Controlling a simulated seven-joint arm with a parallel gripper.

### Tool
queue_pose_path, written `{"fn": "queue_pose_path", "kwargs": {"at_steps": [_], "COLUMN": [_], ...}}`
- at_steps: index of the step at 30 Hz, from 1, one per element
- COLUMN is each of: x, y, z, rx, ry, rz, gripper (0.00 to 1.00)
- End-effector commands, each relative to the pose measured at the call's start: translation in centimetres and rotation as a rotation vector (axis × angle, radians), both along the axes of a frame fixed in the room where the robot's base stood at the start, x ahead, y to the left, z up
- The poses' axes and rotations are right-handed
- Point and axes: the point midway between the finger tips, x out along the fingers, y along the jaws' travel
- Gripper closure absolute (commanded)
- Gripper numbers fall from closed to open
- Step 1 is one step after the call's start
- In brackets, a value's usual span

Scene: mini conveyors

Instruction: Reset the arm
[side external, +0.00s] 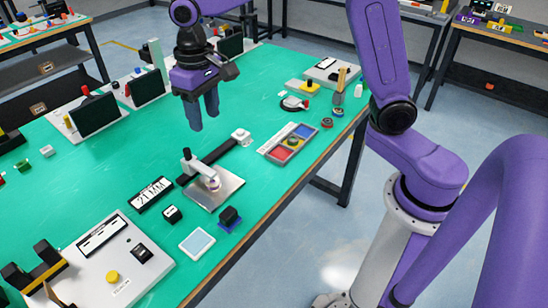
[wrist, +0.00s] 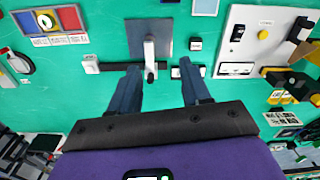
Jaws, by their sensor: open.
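My gripper (side external: 202,112) hangs above the green table (side external: 120,178) in the side external view, fingers pointing down. It is open, with nothing between its fingers, and stands clear of the table top. In the wrist view my two dark blue fingers (wrist: 158,92) are spread apart. Between and beyond them is a metal plate with a grey-white upright stand (wrist: 150,55). The same stand shows in the side external view (side external: 196,168), below and slightly right of my gripper. My purple arm reaches over the table from the right.
A tray with coloured sections (side external: 287,143) lies right of the stand. A white panel with a yellow button (side external: 112,276) is at the front left. A digit display (side external: 150,194), small black blocks and a pale blue square (side external: 197,242) lie nearby. Dark screens (side external: 95,116) line the far side.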

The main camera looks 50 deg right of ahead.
Motion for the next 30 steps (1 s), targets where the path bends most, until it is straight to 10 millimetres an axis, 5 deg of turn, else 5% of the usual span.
{"fn": "queue_pose_path", "kwargs": {"at_steps": [8, 18, 24, 30], "x": [-9.9, -21.2, -25.5, -27.0], "y": [-2.2, -7.6, -10.5, -11.6], "z": [0.2, -1.4, -2.7, -3.2], "rx": [0.004, 0.007, 0.007, 0.008], "ry": [-0.008, -0.016, -0.019, -0.019], "rz": [0.321, 0.705, 0.869, 0.932], "gripper": [0.53, 0.53, 0.53, 0.53]}}
